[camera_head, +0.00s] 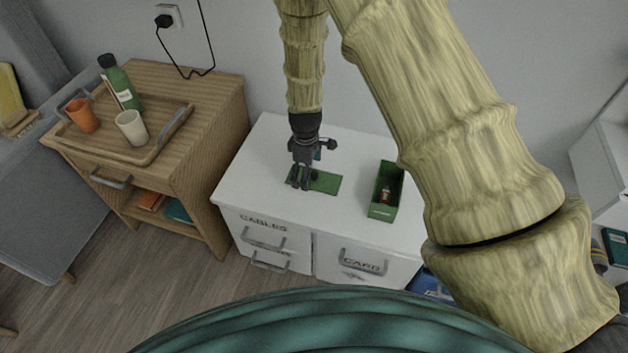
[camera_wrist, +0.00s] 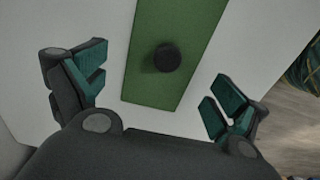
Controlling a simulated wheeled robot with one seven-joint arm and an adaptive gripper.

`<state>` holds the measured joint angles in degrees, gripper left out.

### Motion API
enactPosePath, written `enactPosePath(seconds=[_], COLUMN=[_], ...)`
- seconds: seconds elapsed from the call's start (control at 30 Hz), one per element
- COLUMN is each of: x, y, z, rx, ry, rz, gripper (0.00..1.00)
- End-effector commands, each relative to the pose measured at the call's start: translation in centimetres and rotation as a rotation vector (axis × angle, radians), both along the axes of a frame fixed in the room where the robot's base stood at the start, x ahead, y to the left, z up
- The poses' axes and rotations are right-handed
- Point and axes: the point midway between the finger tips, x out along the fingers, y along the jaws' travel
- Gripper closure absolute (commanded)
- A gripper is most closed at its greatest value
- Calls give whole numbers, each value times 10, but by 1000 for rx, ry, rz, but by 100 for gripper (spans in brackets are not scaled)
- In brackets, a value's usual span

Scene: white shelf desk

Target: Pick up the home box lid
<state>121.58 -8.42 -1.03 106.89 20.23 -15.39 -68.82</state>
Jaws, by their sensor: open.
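The lid (camera_head: 327,182) is a flat green rectangle lying on top of the white cabinet (camera_head: 262,150). In the wrist view the green lid (camera_wrist: 182,30) runs between my fingers and has a round black knob (camera_wrist: 167,58) on it. My gripper (camera_head: 301,184) is above the lid's left part in the head view and hides some of it. In the wrist view my gripper (camera_wrist: 152,90) is open, with one finger on each side of the lid and nothing between them but the lid below. I cannot tell the exact height above it.
An open green box (camera_head: 386,191) with a small item inside stands right of the lid on the cabinet. A wooden side cabinet at left holds a tray (camera_head: 150,153) with a green bottle (camera_head: 120,82), an orange cup (camera_head: 82,115) and a pale cup (camera_head: 131,127). The white top's front left is clear.

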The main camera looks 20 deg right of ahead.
Motion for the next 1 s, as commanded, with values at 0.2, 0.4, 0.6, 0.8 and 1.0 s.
enactPosePath(seconds=[0.2,0.4,0.6,0.8,1.0], x=[1,0,0,0,-1], y=[0,0,0,0,0], z=[-6,-6,-6,-7,-8], rx=[0,1,1,0,1], ry=[-1,-1,-1,0,2], rz=[-1,-1,0,-1,0], gripper=[3,23,59,96,100])
